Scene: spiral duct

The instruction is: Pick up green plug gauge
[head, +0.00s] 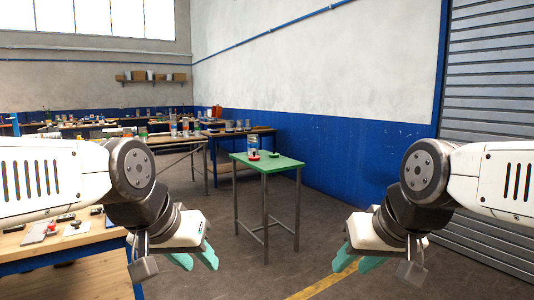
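I cannot make out a green plug gauge in the head view; the objects on the tables are too small to tell. My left gripper (201,267) hangs at the lower left, its two teal fingers apart with nothing visible between them. My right gripper (350,268) hangs at the lower right, also with teal fingers apart and nothing visible between them. Both are well in front of the green-topped table (284,164), touching nothing.
A wooden workbench (70,281) with small grey and dark parts stands close at the left, under my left arm. Cluttered benches (180,139) line the back. A blue and white wall and a grey shutter (490,100) bound the right. The floor between my grippers is clear.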

